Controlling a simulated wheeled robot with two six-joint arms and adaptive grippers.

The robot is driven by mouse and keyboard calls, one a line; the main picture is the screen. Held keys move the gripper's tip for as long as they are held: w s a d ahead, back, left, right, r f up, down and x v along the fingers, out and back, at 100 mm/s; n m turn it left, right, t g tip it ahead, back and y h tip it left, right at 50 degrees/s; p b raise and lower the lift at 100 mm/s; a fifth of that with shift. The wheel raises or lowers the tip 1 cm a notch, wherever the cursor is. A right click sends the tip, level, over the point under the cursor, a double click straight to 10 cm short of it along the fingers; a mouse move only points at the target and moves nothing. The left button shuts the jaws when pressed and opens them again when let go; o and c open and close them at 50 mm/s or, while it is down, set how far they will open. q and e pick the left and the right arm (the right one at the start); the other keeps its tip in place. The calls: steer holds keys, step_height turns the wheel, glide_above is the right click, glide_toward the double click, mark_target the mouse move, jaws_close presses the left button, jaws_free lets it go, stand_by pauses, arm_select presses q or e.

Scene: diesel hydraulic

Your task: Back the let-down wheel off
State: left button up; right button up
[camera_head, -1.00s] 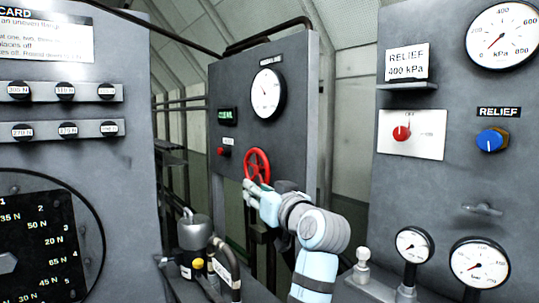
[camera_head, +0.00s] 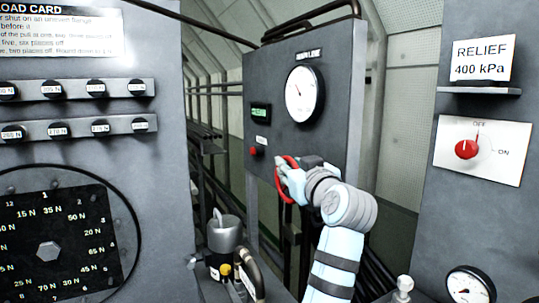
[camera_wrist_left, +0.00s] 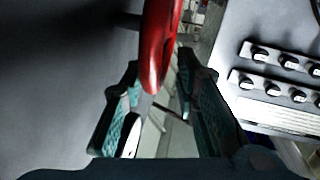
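The red let-down wheel (camera_head: 279,184) is on the front of the grey middle panel, below the gauge. My left gripper (camera_head: 287,174) is at the wheel and hides much of it in the head view. In the left wrist view, the wheel's red rim (camera_wrist_left: 158,45) comes down between the two spread fingers of the left gripper (camera_wrist_left: 158,80). The fingers look apart from the rim, with gaps beside it. Whether a finger touches the rim elsewhere, I cannot tell. My right gripper is in neither view.
Above the wheel are a round gauge (camera_head: 304,94), a small green display (camera_head: 260,113) and a red button (camera_head: 256,152). A grey pump-like can (camera_head: 224,236) stands low to the left. The relief panel with a red switch (camera_head: 467,149) is at right.

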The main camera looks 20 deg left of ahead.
arm_select(q)
steer(key=shift+d+x, duration=0.2)
steer(key=shift+x, duration=1.15)
steer(key=shift+c, duration=0.4)
steer(key=shift+s+a, duration=0.1)
jaws_close()
steer(key=shift+r+p, duration=0.15)
steer(key=shift+p, duration=0.7)
steer(key=g+h+p, duration=0.1)
steer(key=p, duration=0.5)
steer(key=w+a+g+h+p, duration=0.1)
steer(key=g+h+p, duration=0.1)
steer(key=p, duration=0.4)
steer(key=g+h+p, duration=0.1)
steer(key=p, duration=0.5)
steer(key=shift+w+a+f+n+g+h, duration=0.2)
steer(key=shift+a+n+g+h, duration=0.1)
steer(key=shift+n+g, duration=0.1)
steer(key=shift+f+p, duration=0.35)
steer(key=shift+p, duration=0.3)
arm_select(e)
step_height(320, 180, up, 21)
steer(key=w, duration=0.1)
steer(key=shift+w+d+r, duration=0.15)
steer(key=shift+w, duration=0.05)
arm_select(q)
steer(key=shift+o, duration=0.4)
jaws_free()
steer(key=shift+w+d, duration=0.1)
